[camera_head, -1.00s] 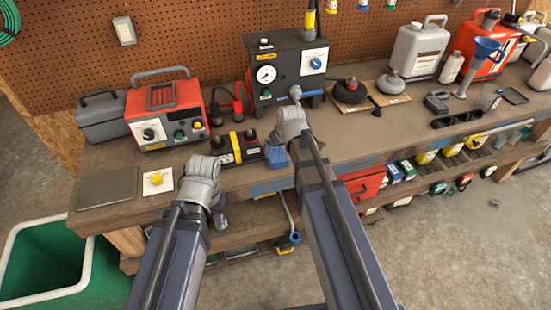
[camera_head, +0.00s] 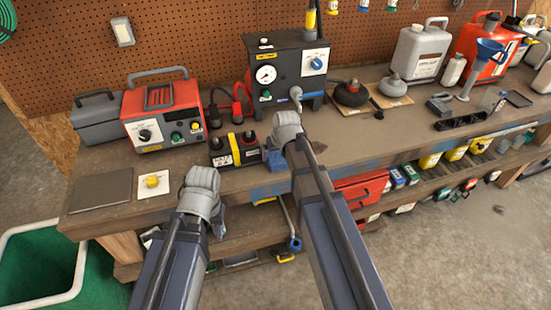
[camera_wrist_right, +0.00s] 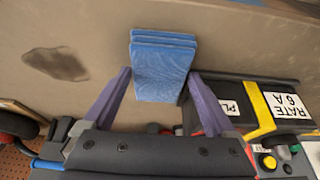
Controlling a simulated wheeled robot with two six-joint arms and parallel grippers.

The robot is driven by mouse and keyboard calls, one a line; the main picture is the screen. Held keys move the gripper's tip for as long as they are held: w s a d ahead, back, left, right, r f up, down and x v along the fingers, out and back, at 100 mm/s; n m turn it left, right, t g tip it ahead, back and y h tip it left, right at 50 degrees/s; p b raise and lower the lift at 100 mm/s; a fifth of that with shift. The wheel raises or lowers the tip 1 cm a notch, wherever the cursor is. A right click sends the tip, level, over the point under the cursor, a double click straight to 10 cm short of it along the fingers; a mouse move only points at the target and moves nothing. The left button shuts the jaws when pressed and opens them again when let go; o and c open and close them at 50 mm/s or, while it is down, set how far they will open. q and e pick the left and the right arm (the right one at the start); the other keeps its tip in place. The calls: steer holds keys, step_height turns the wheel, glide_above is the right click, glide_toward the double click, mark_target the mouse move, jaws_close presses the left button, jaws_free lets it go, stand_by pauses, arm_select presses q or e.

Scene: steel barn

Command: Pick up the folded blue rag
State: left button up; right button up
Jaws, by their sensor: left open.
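The folded blue rag (camera_head: 276,161) lies on the workbench near its front edge, right of the black and yellow box. The arm hides part of it in the head view. In the right wrist view the rag (camera_wrist_right: 162,68) shows whole as a layered blue block. My right gripper (camera_head: 285,140) is over the rag. In the wrist view its two purple fingers (camera_wrist_right: 161,75) are apart, one towards each side of the rag, with no visible grip on it. My left gripper (camera_head: 200,183) is at the bench's front edge, left of the rag. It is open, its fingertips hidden.
The black and yellow box (camera_head: 235,149) stands close beside the rag; in the wrist view it (camera_wrist_right: 255,108) is near the right finger. A gauge unit (camera_head: 287,70) and a red charger (camera_head: 163,116) stand behind. Bare bench (camera_head: 340,140) lies right of the rag.

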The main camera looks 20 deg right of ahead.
mark_target(277, 157)
steer(key=c, duration=0.9)
arm_select(q)
steer(key=shift+r, duration=0.1)
arm_select(e)
steer(key=shift+r, duration=0.1)
steer(key=shift+c, duration=0.2)
arm_select(q)
step_height(277, 157, up, 10)
steer(key=p, duration=1)
arm_select(e)
step_height(277, 157, up, 10)
